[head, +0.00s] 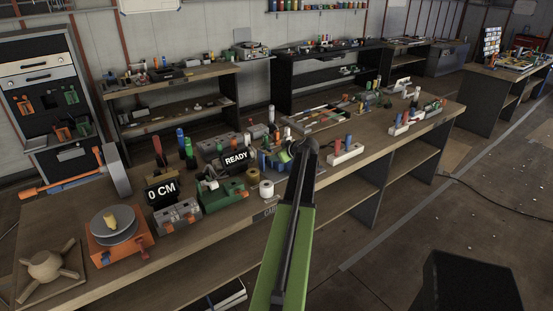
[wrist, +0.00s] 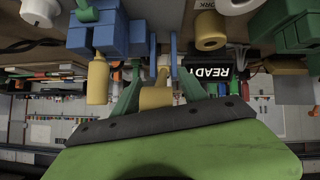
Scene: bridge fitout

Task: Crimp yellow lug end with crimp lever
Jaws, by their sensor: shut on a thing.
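My gripper (wrist: 158,92) has green fingers on either side of a yellow cylindrical grip, which looks like the handle of the crimp lever (wrist: 156,98). The handle runs toward two upright blue plates (wrist: 174,52). A blue block (wrist: 95,38) is beside them, with a second yellow cylinder (wrist: 97,82) at it; I cannot tell if this is the lug end. In the head view my gripper (head: 285,156) is over the blue fixture (head: 268,161) at the bench's middle, and my arm hides part of it.
A READY sign (head: 236,158) stands close left of my gripper. A green fixture (head: 222,196) and a white roll (head: 266,189) are near the bench's front edge. A white block with colored pegs (head: 346,153) lies to the right. The bench (head: 375,165) has some bare wood there.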

